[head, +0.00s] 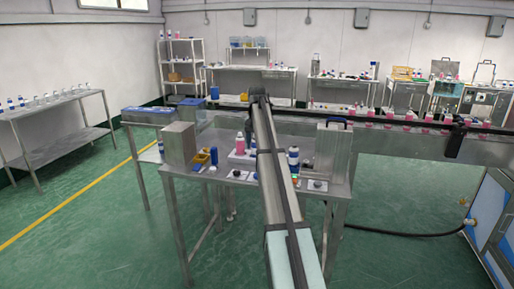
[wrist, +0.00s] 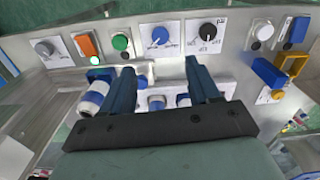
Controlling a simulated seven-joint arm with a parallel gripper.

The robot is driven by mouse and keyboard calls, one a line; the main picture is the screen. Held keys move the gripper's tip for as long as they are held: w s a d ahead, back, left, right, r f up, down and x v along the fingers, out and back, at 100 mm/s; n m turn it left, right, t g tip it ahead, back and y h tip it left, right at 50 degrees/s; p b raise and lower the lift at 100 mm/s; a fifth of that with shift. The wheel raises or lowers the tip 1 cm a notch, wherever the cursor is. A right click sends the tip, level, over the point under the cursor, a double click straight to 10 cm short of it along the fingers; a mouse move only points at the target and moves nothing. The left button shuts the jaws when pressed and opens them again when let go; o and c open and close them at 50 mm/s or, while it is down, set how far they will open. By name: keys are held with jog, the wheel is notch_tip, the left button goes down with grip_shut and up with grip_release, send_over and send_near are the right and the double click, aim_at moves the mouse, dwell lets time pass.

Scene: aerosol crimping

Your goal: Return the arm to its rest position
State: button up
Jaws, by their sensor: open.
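In the wrist view my gripper (wrist: 157,70) has two dark blue fingers standing apart, with no object held between them. Beyond and between the fingers is a white block (wrist: 225,85) with blue and white parts in it, partly hidden by the fingers. A white and blue can (wrist: 95,96) lies in view just left of the left finger. In the head view my arm reaches out over the steel table (head: 240,178); my gripper cannot be made out there. A pink can (head: 240,143) and a blue and white can (head: 293,158) stand on the table.
A control panel with a green button (wrist: 120,42), an orange switch (wrist: 87,45) and a blue knob (wrist: 160,36) lies ahead of the fingers. A metal box (head: 180,143) and a yellow bin (head: 201,157) stand left on the table. A conveyor (head: 400,143) runs behind right.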

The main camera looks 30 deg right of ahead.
dwell(0.4)
jog(key=s+a+f+n, duration=0.1)
jog(key=s+a+f, duration=0.2)
jog(key=a+f, duration=0.6)
jog(key=s+a+f+n, duration=0.25)
jog(key=a+f, duration=0.35)
jog(key=f, duration=0.6)
jog(key=s+a+f+n, duration=0.3)
jog(key=s+a+f, duration=1.2)
jog(key=f, duration=0.2)
jog(key=s+a+f+n, duration=0.1)
jog(key=s+a+f, duration=0.2)
jog(key=s, duration=0.3)
jog(key=s+a+f+n, duration=0.1)
jog(key=s+a+f, duration=0.2)
jog(key=s+f, duration=0.15)
jog(key=s+f+g, duration=0.3)
jog(key=s+f, duration=0.7)
jog(key=s, duration=0.5)
jog(key=s+f+g, duration=0.3)
jog(key=s+f, duration=0.6)
jog(key=s, duration=0.6)
jog(key=shift+s+f+g, duration=0.15)
jog(key=shift+f+g, duration=0.25)
